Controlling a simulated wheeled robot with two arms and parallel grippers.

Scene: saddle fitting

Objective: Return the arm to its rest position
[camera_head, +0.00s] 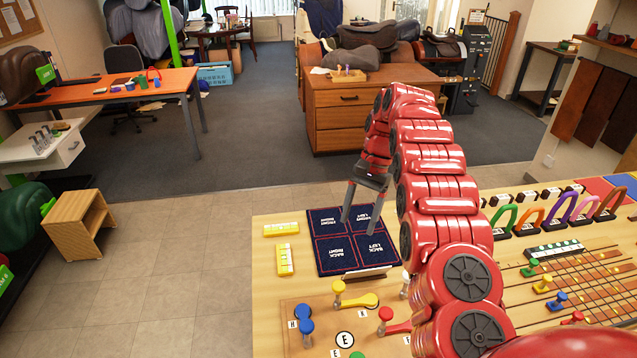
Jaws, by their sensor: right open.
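My right gripper (361,202) hangs over a dark blue mat (333,262) with four labelled panels on the wooden table. Its two grey fingers are apart and point down, with nothing seen between them. My red right arm (438,165) rises from the lower right and bends over at the top, hiding part of the table and the mat's right side. My left gripper is out of the picture.
Yellow blocks (286,259) lie left of the mat. A board with coloured knobs (338,290) is in front of it. Coloured loops (558,209) and a wire grid (580,275) are at the right. A wooden drawer cabinet (340,110) stands behind on the floor.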

